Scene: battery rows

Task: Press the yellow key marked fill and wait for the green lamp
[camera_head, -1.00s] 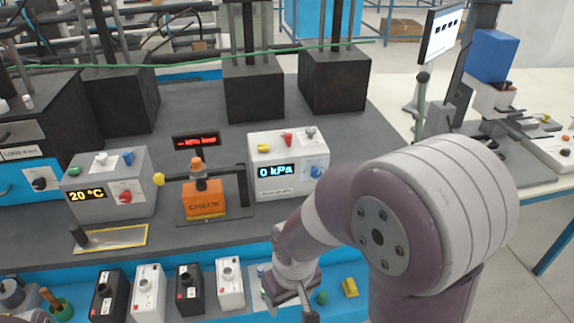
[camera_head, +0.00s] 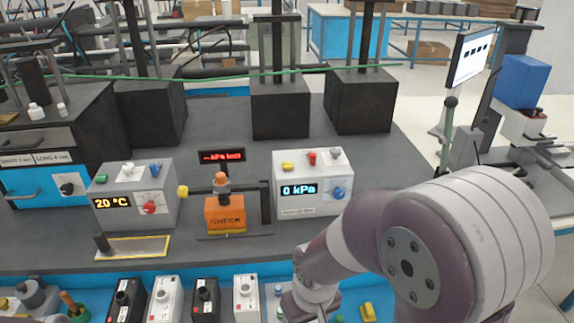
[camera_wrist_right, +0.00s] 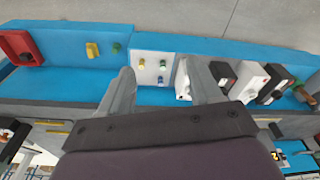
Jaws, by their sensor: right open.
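A white box with a "0 kPa" display (camera_head: 299,189) stands right of centre. A yellow key (camera_head: 288,167) sits on its top beside a red and a grey one. Their markings are too small to read. I see no lit green lamp. My right arm reaches in from the right, in front of this box. Its gripper is mostly hidden or cut off at the bottom of the head view. In the right wrist view the right gripper (camera_wrist_right: 163,88) is open and empty, above a white panel (camera_wrist_right: 140,77) with small yellow, green and blue knobs. My left gripper is not in view.
An orange CHECK block (camera_head: 225,214) stands in a fixture with a yellow knob (camera_head: 183,191). A "20 °C" box (camera_head: 134,200) is left of it. Black and white batteries (camera_head: 164,300) line the blue front strip. A red display (camera_head: 221,156) stands behind.

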